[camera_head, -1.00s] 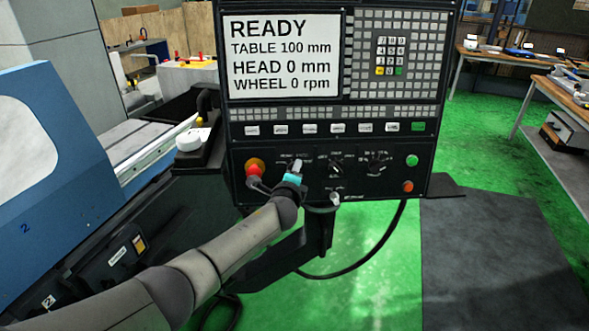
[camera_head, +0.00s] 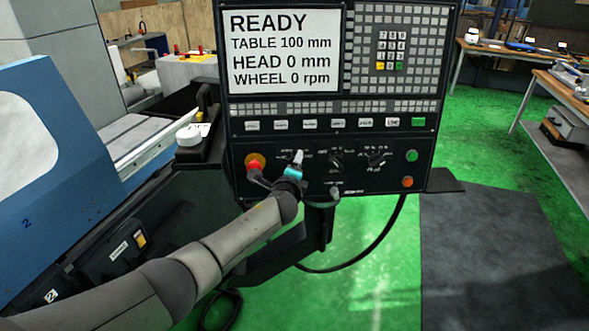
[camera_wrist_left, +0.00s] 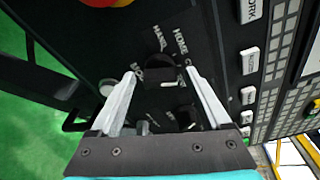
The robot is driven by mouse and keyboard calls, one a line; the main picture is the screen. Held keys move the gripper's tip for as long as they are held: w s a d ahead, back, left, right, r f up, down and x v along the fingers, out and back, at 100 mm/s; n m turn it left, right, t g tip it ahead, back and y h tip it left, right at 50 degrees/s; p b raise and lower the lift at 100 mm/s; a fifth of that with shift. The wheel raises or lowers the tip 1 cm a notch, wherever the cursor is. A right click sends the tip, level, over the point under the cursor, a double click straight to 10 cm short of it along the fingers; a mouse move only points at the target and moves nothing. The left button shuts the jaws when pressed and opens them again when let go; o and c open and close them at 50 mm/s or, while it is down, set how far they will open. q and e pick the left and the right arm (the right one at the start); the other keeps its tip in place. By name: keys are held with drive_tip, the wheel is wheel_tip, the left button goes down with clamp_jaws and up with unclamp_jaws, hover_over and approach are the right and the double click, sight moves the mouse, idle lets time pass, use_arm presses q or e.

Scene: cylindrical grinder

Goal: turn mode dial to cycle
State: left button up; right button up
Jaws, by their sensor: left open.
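The black control panel (camera_head: 320,185) carries a row of dark dials below its screen. My left gripper (camera_head: 298,156) is at the leftmost dial, and largely hides it in the head view. In the left wrist view, the black mode dial (camera_wrist_left: 164,77) sits between the two pale fingertips of my left gripper (camera_wrist_left: 161,73). The fingers are open, with one on each side of the dial and dark gaps between. Labels including "HOME" (camera_wrist_left: 181,40) show beside the dial. The dial's exact setting is not clear. My right gripper is in neither view.
A red emergency knob (camera_head: 254,161) is close left of my gripper. A middle dial (camera_head: 336,163) and a right dial (camera_head: 376,160) are to the right. The screen (camera_head: 283,50) reads READY, wheel 0 rpm. A green button (camera_head: 411,155) is at the panel's right.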

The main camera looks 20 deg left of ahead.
use_arm(q)
drive_tip(key=p+v, duration=0.2)
drive_tip(key=v, duration=1.3)
drive_tip(key=shift+p, duration=0.3)
drive_tip(key=shift+s, duration=0.1)
